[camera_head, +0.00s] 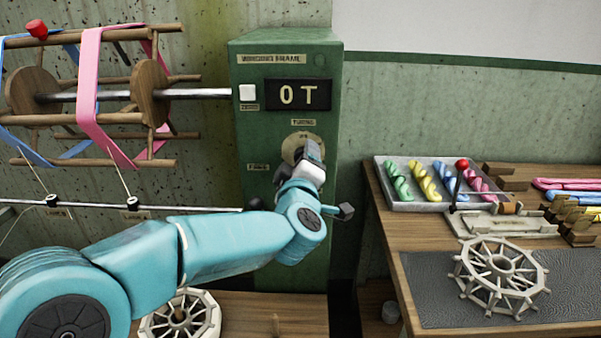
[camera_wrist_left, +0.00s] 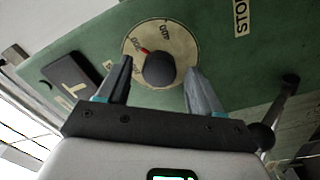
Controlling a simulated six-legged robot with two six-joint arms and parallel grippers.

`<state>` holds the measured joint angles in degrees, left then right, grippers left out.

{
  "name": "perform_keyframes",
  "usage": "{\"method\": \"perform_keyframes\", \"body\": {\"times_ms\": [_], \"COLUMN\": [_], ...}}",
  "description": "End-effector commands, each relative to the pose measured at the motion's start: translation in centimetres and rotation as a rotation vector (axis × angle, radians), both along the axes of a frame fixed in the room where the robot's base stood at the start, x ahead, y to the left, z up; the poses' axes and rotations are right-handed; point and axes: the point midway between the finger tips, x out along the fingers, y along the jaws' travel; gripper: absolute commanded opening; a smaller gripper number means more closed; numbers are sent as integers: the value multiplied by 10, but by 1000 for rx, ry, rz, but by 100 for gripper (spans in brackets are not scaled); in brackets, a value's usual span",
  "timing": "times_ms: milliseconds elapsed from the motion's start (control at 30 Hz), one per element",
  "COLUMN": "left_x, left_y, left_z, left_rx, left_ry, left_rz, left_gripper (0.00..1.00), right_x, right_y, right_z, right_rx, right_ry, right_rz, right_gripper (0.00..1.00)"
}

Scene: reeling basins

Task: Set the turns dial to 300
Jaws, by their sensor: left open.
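The turns dial (camera_head: 290,150) is a round cream plate on the front of the green cabinet (camera_head: 245,130), partly hidden by my left gripper in the head view. In the left wrist view the dial plate (camera_wrist_left: 130,50) carries blurred numbers, upside down, with 400 near the top. Its dark round knob (camera_wrist_left: 160,70) has a red pointer (camera_wrist_left: 145,51) aimed up-left, near a number that looks like 300. My left gripper (camera_head: 313,150) is open at the dial. In the wrist view its fingers (camera_wrist_left: 159,66) stand on either side of the knob, with gaps visible. My right gripper is not in view.
A wooden reel (camera_head: 150,90) with pink and blue skeins is at left. The table (camera_head: 395,265) at right holds a tray (camera_head: 380,168) of coloured skeins and a spoked wheel (camera_head: 500,275).

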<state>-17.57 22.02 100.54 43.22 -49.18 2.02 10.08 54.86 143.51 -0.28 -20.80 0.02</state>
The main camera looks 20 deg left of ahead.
Motion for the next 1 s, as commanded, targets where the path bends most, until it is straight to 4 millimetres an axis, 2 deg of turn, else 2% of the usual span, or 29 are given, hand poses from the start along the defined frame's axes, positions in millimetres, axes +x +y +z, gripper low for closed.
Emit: {"method": "perform_keyframes", "body": {"times_ms": [167,400,600,800,1000], "left_x": [-29,-91,-133,-153,-155], "left_y": [-8,-26,-36,-42,-42], "left_z": [-1,-2,-3,-3,-4], "left_rx": [-1,0,-1,-1,0], "left_ry": [-2,-3,-3,-1,-1], "left_rz": [-3,-5,-3,-1,1], "left_gripper": [65,65,65,65,65], "right_x": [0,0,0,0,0], "right_y": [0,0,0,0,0], "right_z": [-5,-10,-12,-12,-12], "right_rx": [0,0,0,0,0], "right_ry": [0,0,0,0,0], "right_rz": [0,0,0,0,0], "right_gripper": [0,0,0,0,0]}}
